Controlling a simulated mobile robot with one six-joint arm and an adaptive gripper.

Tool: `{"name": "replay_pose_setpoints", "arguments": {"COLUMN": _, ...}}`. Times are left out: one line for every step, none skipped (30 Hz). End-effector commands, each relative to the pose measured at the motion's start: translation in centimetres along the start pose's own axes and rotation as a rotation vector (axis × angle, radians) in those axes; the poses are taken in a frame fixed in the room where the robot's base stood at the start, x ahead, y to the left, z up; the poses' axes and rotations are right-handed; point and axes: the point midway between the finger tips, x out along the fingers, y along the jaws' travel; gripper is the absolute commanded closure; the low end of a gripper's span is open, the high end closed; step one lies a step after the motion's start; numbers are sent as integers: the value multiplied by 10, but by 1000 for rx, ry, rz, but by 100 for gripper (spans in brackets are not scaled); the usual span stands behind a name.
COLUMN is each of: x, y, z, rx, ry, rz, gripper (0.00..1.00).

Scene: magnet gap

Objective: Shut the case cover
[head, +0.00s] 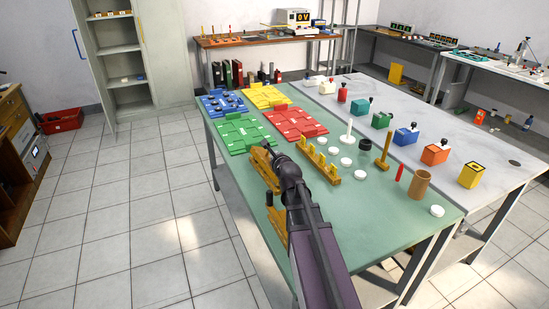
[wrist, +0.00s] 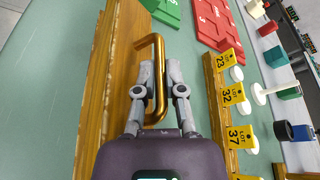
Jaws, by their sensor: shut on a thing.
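A wooden piece, which looks like the case cover (wrist: 102,75), runs lengthwise at the left of the wrist view. A bent brass handle (wrist: 158,60) stands out from its side. My gripper (wrist: 159,68) is shut on the handle, one finger on each side of its bar. In the head view my gripper (head: 283,168) is at the left part of the green table, over the wooden case (head: 264,164). My arm hides much of the case there. I cannot tell how far the cover is open.
A wooden rack (head: 318,164) with yellow lot tags stands close to the right of my gripper. Red (head: 296,121) and green (head: 240,131) trays lie beyond it. White discs, a wooden post (head: 384,153) and a brown cup (head: 420,183) stand further right.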

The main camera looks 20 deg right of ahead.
Motion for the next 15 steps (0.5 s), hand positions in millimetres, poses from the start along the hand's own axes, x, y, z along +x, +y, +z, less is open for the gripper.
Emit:
{"name": "replay_pose_setpoints", "arguments": {"x": 0, "y": 1, "z": 0, "rx": -4, "ry": 1, "rz": 0, "gripper": 100}}
{"name": "replay_pose_setpoints", "arguments": {"x": 0, "y": 1, "z": 0, "rx": -6, "ry": 1, "rz": -1, "gripper": 100}}
{"name": "replay_pose_setpoints", "arguments": {"x": 0, "y": 1, "z": 0, "rx": -8, "ry": 1, "rz": -1, "gripper": 100}}
{"name": "replay_pose_setpoints", "arguments": {"x": 0, "y": 1, "z": 0, "rx": -8, "ry": 1, "rz": -1, "gripper": 100}}
{"name": "replay_pose_setpoints", "arguments": {"x": 0, "y": 1, "z": 0, "rx": -8, "ry": 1, "rz": -2, "gripper": 100}}
{"name": "replay_pose_setpoints", "arguments": {"x": 0, "y": 1, "z": 0, "rx": -8, "ry": 1, "rz": -2, "gripper": 100}}
{"name": "replay_pose_setpoints", "arguments": {"x": 0, "y": 1, "z": 0, "rx": -8, "ry": 1, "rz": -2, "gripper": 100}}
{"name": "replay_pose_setpoints", "arguments": {"x": 0, "y": 1, "z": 0, "rx": -8, "ry": 1, "rz": -1, "gripper": 100}}
{"name": "replay_pose_setpoints", "arguments": {"x": 0, "y": 1, "z": 0, "rx": -8, "ry": 1, "rz": -1, "gripper": 100}}
{"name": "replay_pose_setpoints", "arguments": {"x": 0, "y": 1, "z": 0, "rx": -7, "ry": 1, "rz": -1, "gripper": 100}}
{"name": "replay_pose_setpoints", "arguments": {"x": 0, "y": 1, "z": 0, "rx": -7, "ry": 1, "rz": -1, "gripper": 100}}
{"name": "replay_pose_setpoints", "arguments": {"x": 0, "y": 1, "z": 0, "rx": -7, "ry": 1, "rz": -1, "gripper": 100}}
{"name": "replay_pose_setpoints", "arguments": {"x": 0, "y": 1, "z": 0, "rx": -7, "ry": 1, "rz": -1, "gripper": 78}}
{"name": "replay_pose_setpoints", "arguments": {"x": 0, "y": 1, "z": 0, "rx": -7, "ry": 1, "rz": -1, "gripper": 72}}
{"name": "replay_pose_setpoints", "arguments": {"x": 0, "y": 1, "z": 0, "rx": -7, "ry": 1, "rz": -1, "gripper": 72}}
